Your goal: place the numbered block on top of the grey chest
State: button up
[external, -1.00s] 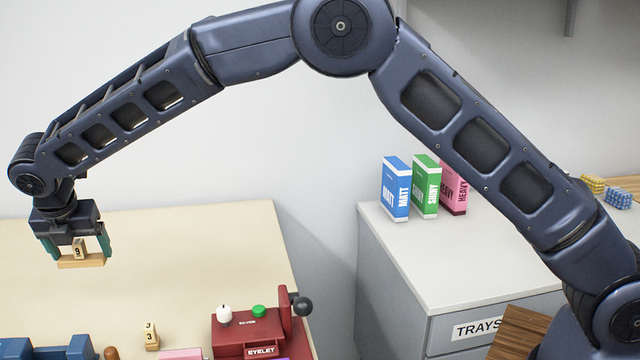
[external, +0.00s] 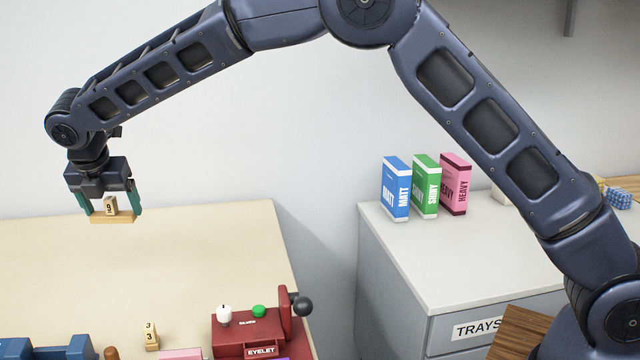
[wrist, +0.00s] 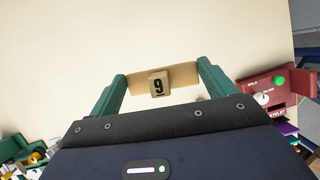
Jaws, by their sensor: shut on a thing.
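My gripper (external: 110,208) has green fingers shut on a tan wooden numbered block (external: 112,217), a wide bar with a raised part marked 9. The block is held level above the pale table; in the wrist view its 9 (wrist: 158,86) faces me between the fingers. The grey chest (external: 450,265) stands to the right, with a pale flat top and a drawer labelled TRAYS. My gripper is well to the left of the chest. A smaller wooden block marked 3 (external: 150,335) stands on the table.
Blue, green and pink boxes (external: 426,186) stand at the chest top's back left; its front is clear. A red eyelet machine (external: 245,332) with a black-knobbed lever stands at the table's right edge. A gap separates table and chest. A brown wooden panel (external: 515,330) leans at the chest's front.

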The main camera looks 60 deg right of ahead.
jog(key=s+d+m+g, duration=0.1)
jog(key=s+d+m, duration=0.25)
jog(key=d, duration=1.05)
jog(key=s+d+f+m+g, duration=0.15)
jog(key=s+d, duration=0.25)
jog(key=d, duration=1.1)
jog(key=s+d+m+g, duration=0.1)
jog(key=s+d+m, duration=0.25)
jog(key=d, duration=1.05)
jog(key=m+g, duration=0.3)
jog(key=m, duration=0.5)
send_over(440, 241)
jog(key=w+a, duration=0.1)
notch_tip(440, 241, down, 2)
jog(key=shift+t+y, duration=0.25)
jog(key=shift+y, duration=0.05)
notch_tip(440, 241, down, 20)
jog(key=shift+a, duration=0.15)
jog(key=o, duration=0.7)
jog(key=shift+f, duration=0.15)
jog(key=o, duration=0.3)
